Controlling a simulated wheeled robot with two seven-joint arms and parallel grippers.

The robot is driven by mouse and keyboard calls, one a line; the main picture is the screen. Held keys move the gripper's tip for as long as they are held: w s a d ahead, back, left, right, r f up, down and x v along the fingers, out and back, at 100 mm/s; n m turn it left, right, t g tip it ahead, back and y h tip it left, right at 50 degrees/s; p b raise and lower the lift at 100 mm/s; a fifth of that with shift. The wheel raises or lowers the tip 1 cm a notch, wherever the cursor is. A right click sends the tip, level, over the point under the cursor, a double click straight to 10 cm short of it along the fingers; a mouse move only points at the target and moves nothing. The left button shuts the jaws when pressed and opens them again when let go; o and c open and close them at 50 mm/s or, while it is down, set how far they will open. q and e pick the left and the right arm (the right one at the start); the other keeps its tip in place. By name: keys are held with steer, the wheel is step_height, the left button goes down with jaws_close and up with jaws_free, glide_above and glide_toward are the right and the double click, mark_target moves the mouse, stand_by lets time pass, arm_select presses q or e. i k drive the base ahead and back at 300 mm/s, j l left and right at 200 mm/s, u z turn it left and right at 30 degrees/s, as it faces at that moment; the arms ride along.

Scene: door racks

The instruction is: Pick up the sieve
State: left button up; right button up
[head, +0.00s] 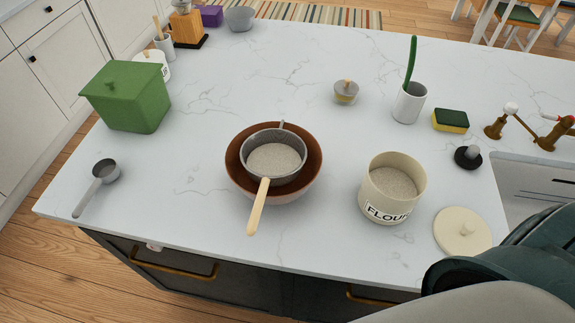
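The sieve (275,160) has a grey metal rim and a pale wooden handle (258,207) that points toward the front edge of the counter. It rests in a brown bowl (234,165) near the middle of the white counter. A pale, grainy heap, possibly flour, fills the sieve. A small hook on its far side lies over the bowl's rim. A dark teal and grey part of my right arm fills the lower right corner. Neither gripper shows in the head view.
An open flour canister (378,213) stands right of the bowl, its lid (462,232) beside it. A white cup with a green brush (408,104), a sponge (450,121) and a sink (535,190) are right.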

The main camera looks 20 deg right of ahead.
mark_target(269, 176)
steer(key=j+z, duration=0.4)
steer(key=k+j+z, duration=0.15)
steer(key=z, duration=0.2)
steer(key=k+j+z, duration=0.1)
steer(key=k+j, duration=0.2)
steer(key=j, duration=0.3)
steer(key=k+j+z, duration=0.15)
steer(key=k+j, duration=0.15)
steer(key=j, duration=0.3)
steer(key=k+j+z, duration=0.1)
steer(key=k+j, duration=0.25)
steer(key=j, duration=0.2)
steer(key=k+j+z, duration=0.1)
steer(key=k+j, duration=0.3)
steer(key=j, duration=0.1)
